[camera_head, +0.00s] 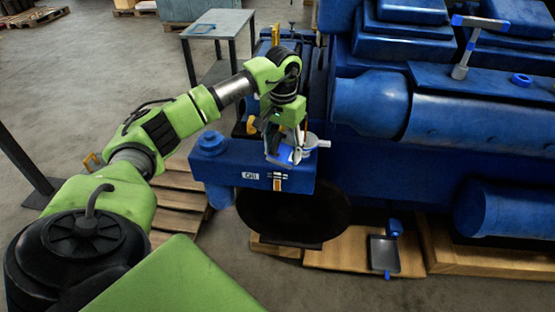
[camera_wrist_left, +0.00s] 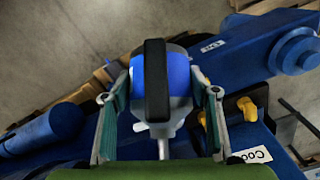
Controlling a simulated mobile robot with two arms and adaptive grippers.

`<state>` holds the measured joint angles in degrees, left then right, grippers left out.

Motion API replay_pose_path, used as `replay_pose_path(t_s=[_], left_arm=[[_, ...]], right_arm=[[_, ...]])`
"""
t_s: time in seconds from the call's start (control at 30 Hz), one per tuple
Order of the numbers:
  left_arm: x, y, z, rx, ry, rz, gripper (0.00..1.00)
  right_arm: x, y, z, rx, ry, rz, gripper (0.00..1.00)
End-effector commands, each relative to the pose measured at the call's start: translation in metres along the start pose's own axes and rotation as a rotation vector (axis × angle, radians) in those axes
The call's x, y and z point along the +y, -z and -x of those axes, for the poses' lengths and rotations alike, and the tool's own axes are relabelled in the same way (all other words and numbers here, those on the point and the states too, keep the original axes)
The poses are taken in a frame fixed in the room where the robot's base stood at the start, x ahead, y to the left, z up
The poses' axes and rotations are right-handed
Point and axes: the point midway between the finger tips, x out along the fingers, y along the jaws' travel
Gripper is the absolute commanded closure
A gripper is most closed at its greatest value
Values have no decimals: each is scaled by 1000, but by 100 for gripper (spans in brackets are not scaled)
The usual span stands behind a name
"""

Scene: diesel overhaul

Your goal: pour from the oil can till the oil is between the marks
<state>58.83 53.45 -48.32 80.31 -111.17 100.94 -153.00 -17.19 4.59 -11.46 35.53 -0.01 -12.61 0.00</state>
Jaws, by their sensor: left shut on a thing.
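My left gripper (camera_head: 284,146) is shut on the oil can, above the blue engine housing (camera_head: 225,171). In the left wrist view the gripper's fingers (camera_wrist_left: 162,108) stand on either side of the oil can (camera_wrist_left: 180,70), which is blue and grey with a black handle bar across it. In the head view the oil can (camera_head: 310,142) is partly hidden by the gripper; its tilt and any oil flow cannot be told. The sight gauge (camera_head: 278,182) is a small upright strip beside the "Oil" label (camera_head: 250,176) on the housing front. Its oil level is too small to read. My right gripper is out of view.
A round blue cap (camera_head: 212,142) stands on the housing's left end. The large blue engine (camera_head: 480,115) fills the right, with a T-shaped tool (camera_head: 462,66) and a blue ring (camera_head: 522,79) on it. A grey tray (camera_head: 384,255) lies below. A table (camera_head: 219,23) stands behind.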

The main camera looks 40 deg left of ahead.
Motion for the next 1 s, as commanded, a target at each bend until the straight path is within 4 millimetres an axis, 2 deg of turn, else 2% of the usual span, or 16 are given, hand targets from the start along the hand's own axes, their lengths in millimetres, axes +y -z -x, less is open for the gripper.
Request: replay_pose_path(t_s=[1.0], left_arm=[[0,0,2,-33,0,1,80]], right_arm=[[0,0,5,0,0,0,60]])
